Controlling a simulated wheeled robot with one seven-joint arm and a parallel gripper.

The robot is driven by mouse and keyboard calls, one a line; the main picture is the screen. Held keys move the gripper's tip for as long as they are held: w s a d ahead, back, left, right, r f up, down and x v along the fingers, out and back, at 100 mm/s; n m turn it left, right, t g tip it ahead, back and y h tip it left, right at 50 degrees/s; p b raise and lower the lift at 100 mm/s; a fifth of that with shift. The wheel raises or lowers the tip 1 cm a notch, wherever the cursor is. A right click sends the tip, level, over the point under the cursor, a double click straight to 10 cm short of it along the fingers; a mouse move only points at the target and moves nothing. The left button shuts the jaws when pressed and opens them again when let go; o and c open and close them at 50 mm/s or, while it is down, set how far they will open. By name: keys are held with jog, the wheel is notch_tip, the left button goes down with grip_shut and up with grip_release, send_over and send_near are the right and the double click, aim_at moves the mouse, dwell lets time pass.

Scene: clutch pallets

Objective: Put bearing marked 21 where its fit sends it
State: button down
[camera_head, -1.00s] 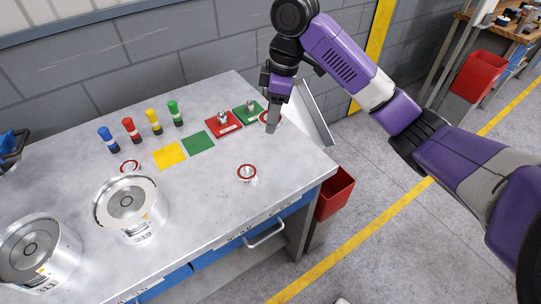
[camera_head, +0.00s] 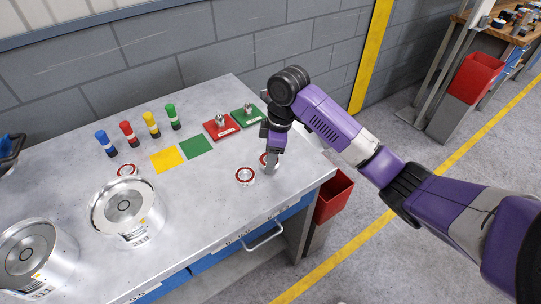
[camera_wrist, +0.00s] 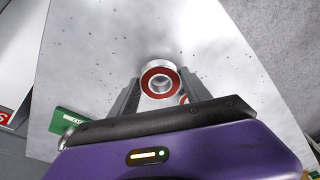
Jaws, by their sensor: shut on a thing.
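My gripper (camera_head: 271,166) is shut on a bearing with a red face ring (camera_wrist: 160,80); in the wrist view the bearing sits between the two fingertips. In the head view the held bearing (camera_head: 264,158) is partly hidden by a finger. A second red-ringed bearing (camera_head: 245,176) stands just left of my gripper; a third (camera_head: 127,170) lies at the far left behind the metal drum. No marking is readable on any bearing. A red plate (camera_head: 221,128) and a green plate (camera_head: 247,116), each with a metal part on it, lie behind my gripper.
Yellow (camera_head: 166,159) and green (camera_head: 196,146) squares mark the table (camera_head: 200,220). Blue, red, yellow and green posts (camera_head: 152,125) stand behind them. Two large metal drums (camera_head: 127,211) fill the left. The front right table is clear.

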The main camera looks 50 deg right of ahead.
jog(key=shift+f+b, duration=0.3)
jog(key=shift+f, duration=0.25)
jog(key=c, duration=0.5)
grip_release()
